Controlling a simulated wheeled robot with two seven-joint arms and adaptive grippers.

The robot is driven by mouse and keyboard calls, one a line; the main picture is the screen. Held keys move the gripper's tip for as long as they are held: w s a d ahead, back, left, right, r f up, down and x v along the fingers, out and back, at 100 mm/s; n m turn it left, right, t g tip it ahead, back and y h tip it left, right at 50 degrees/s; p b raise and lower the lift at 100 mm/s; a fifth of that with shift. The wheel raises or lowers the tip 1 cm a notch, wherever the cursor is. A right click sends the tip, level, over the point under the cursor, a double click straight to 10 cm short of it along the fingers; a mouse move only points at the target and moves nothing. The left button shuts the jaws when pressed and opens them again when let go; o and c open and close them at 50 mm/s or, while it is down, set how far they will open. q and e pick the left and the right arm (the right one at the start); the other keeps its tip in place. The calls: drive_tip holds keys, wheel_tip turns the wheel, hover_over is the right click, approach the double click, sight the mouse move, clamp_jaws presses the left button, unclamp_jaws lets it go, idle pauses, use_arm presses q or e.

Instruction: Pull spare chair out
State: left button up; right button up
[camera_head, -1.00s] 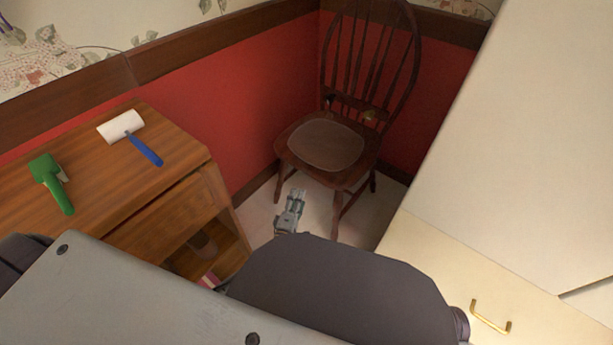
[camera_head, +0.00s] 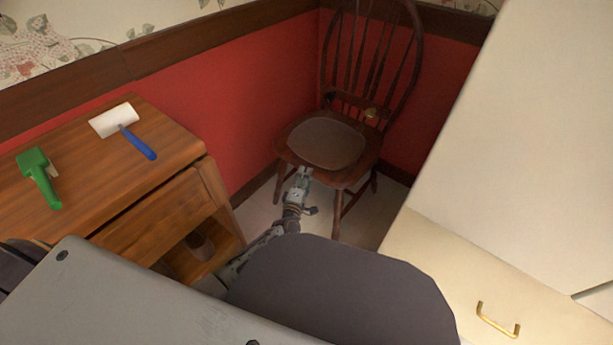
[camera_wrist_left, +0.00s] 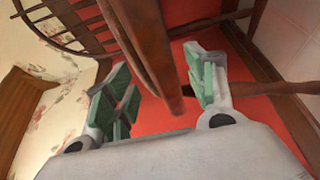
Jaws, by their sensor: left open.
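The spare chair (camera_head: 326,143) is dark brown wood with a spindle back and a round seat. It stands upright in the corner in the head view. My left gripper (camera_head: 303,175) reaches to the front edge of the seat, near the front left leg. In the left wrist view, my left gripper (camera_wrist_left: 160,88) is open, with green pads on its fingers. A brown wooden part of the chair (camera_wrist_left: 158,55) comes down between the fingers, with gaps visible beside it. I cannot tell whether it touches a pad. My right gripper is not in view.
A wooden side table (camera_head: 125,165) stands at the left, with a lint roller (camera_head: 112,120) and a green-handled brush (camera_head: 38,172) on top. A cream cabinet (camera_head: 450,255) with a brass handle (camera_head: 497,320) closes off the right. A narrow strip of floor lies between them.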

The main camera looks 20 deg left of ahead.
use_arm(q)
drive_tip(key=shift+w+b, duration=0.35)
drive_tip(key=shift+w, duration=0.9)
drive_tip(key=shift+c, duration=0.5)
clamp_jaws()
